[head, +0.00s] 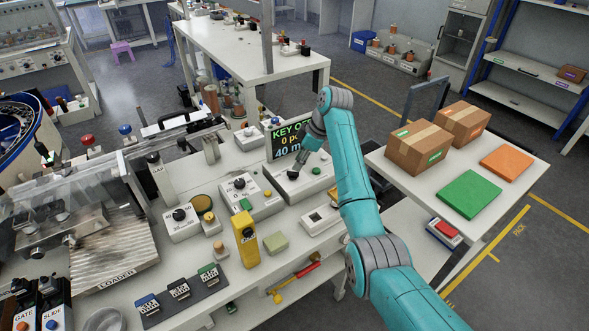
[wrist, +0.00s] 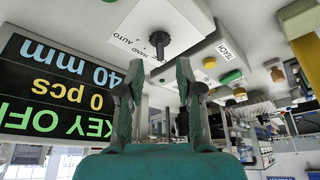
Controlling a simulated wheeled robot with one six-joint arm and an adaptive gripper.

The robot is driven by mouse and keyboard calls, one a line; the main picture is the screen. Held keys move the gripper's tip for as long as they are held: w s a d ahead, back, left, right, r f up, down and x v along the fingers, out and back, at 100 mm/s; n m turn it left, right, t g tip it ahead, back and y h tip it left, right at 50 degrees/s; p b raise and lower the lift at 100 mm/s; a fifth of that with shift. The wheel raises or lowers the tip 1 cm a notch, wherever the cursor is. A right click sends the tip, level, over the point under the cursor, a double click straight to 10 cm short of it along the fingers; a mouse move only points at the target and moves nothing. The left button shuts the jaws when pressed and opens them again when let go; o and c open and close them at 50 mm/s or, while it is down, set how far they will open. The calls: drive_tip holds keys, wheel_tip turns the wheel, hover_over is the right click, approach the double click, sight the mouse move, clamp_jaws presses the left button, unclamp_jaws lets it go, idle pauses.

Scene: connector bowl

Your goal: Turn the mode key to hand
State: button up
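The mode key, a black knob (wrist: 160,42), stands on a pale box in the wrist view, beside printed labels including HAND and AUTO. Which label it points at I cannot tell. The same box (head: 313,184) shows in the head view, with my gripper (head: 298,163) just over its left part. My gripper (wrist: 157,76) is open in the wrist view; its two fingers are well apart with nothing between them. The knob lies beyond the fingertips, apart from them. The display (head: 289,137) behind the box reads KEY OFF, 0 pcs, 40 mm.
A box with a dial and a green button (head: 241,192) stands left of the key box. A yellow device (head: 246,240) stands nearer. A small white box (head: 321,219) sits in front. Cardboard boxes (head: 419,147) stand on the right table.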

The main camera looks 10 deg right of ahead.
sight(293, 175)
drive_tip(key=shift+x, duration=2.4)
clamp_jaws()
